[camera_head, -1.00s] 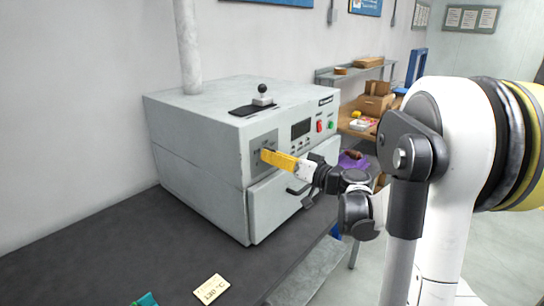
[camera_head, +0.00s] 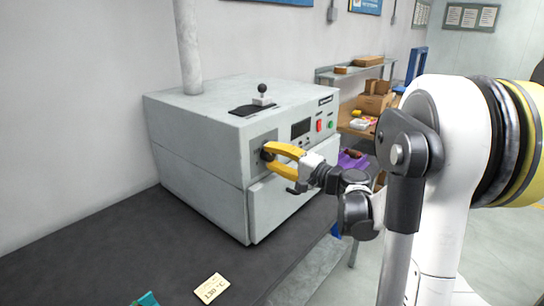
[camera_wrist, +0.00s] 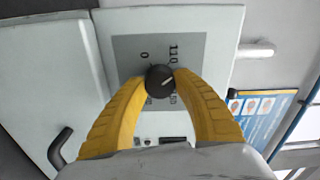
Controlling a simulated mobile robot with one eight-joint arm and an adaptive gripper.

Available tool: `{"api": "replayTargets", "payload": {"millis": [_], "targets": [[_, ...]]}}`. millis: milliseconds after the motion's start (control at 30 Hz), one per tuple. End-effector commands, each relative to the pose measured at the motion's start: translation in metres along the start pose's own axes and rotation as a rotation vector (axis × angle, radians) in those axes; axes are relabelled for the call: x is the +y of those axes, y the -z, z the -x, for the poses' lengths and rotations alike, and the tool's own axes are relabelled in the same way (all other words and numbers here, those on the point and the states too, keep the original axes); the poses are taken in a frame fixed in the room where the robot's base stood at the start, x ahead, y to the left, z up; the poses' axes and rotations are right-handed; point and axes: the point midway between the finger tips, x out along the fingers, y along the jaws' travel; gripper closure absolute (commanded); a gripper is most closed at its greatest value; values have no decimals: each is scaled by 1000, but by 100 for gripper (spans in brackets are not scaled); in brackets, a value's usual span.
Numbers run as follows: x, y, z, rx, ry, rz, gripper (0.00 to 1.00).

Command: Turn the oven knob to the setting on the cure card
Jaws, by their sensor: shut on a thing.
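The oven knob (camera_wrist: 160,82) is round and black with a white pointer line. My gripper (camera_wrist: 160,86) is shut on it, one yellow finger on each side. In the wrist view the line points up and right, toward the side of the dial plate (camera_wrist: 128,50) with the numbers. I read 0 and 110 there; other numbers are partly hidden by the right finger. In the head view my gripper (camera_head: 266,152) is at the front panel of the grey oven (camera_head: 200,130). The cure card (camera_head: 211,288) lies on the bench and seems to read 130 °C.
The oven door handle (camera_wrist: 60,148) sticks out near my left finger in the wrist view. Red (camera_head: 319,125) and green (camera_head: 331,124) buttons and a dark display (camera_head: 301,129) are right of the knob. The dark bench (camera_head: 130,245) is mostly clear.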

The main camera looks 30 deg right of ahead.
Motion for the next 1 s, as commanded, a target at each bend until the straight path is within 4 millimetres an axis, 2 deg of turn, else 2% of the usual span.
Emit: {"api": "replayTargets", "payload": {"millis": [500, 700, 1000], "targets": [[0, 0, 0, 0, 0, -458, 96], [0, 0, 0, 0, 0, -578, 96], [0, 0, 0, 0, 0, -669, 96]]}}
